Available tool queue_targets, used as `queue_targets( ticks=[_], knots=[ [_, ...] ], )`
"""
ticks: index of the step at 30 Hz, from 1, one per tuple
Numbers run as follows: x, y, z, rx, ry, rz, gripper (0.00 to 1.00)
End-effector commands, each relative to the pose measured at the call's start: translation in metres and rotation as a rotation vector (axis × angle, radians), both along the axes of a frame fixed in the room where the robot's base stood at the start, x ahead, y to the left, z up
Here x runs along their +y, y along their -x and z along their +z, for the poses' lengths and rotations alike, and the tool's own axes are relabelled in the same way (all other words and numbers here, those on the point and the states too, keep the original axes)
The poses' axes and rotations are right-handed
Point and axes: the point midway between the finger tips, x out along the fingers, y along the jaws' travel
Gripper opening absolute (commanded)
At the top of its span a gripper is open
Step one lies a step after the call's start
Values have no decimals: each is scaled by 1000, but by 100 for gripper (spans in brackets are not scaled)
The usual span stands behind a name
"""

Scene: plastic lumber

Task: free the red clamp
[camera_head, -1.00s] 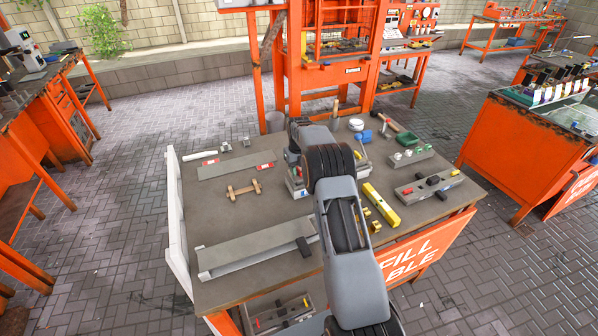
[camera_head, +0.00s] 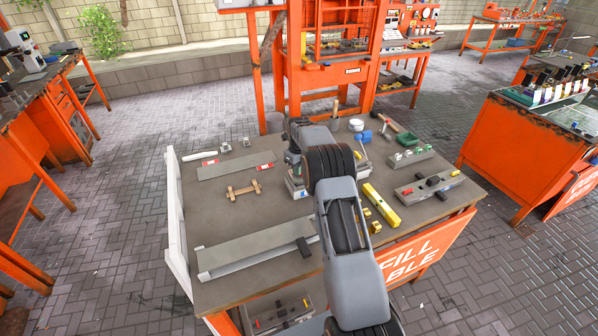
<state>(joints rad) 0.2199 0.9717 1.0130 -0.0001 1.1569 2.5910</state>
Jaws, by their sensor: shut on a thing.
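My gripper (camera_head: 292,158) is low over the middle of the table, mostly hidden behind my own arm. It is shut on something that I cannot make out. Just below it is a pale block or fixture (camera_head: 295,189), partly covered by the arm. Two small red pieces, which could be clamps, sit on a long grey board: one at its left end (camera_head: 210,162), one at its right end (camera_head: 266,167). I cannot tell which is the red clamp.
The table (camera_head: 228,222) also holds a wooden piece (camera_head: 244,190), a long grey channel (camera_head: 250,255) with a dark block (camera_head: 304,247), a yellow level (camera_head: 381,207) and two small racks at right. A white panel (camera_head: 176,220) edges the left side.

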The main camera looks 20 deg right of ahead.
Motion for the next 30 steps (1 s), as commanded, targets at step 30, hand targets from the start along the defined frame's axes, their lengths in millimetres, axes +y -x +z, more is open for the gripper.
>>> queue_targets(
  ticks=[30],
  knots=[
    [0,0,0,-1,0,507,0]
  ],
)
